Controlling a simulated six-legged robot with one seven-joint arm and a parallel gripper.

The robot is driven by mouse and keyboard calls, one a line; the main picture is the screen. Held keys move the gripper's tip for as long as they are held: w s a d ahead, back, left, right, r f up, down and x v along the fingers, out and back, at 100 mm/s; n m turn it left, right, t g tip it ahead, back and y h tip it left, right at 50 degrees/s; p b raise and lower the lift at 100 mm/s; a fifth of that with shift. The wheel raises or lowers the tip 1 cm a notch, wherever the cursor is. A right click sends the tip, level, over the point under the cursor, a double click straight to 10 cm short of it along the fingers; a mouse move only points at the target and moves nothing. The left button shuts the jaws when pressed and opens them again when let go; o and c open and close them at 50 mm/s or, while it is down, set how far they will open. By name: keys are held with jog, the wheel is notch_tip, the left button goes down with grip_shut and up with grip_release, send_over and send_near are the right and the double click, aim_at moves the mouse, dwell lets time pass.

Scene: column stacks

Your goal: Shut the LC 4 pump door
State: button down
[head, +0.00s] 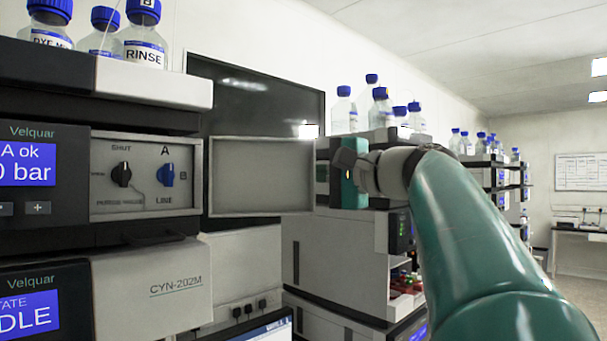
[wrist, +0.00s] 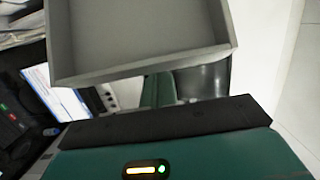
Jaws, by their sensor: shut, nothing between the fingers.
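The pump door (head: 262,176) is a flat grey panel standing open in the head view. Its left edge is beside the pump's front panel (head: 146,208), which is uncovered and shows a black knob (head: 122,174) and a blue knob (head: 167,175). In the wrist view the door (wrist: 140,30) fills the upper part, with its raised rim toward the camera. My gripper (head: 324,172) is at the door's free right edge, shut and empty. No LC 4 label is readable.
Blue-capped bottles (head: 145,42) stand on top of the pump stack. A dark screen (head: 250,95) is on the wall behind the door. Another instrument stack (head: 340,262) stands behind and below my gripper. A lit laptop screen (wrist: 55,90) is at left in the wrist view.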

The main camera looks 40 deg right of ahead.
jog(key=shift+w+a, duration=0.1)
jog(key=shift+s, duration=0.35)
jog(key=shift+w, duration=0.25)
jog(key=shift+s+a, duration=0.1)
jog(key=shift+s, duration=0.2)
jog(key=shift+a+h, duration=0.1)
jog(key=shift+h, duration=0.2)
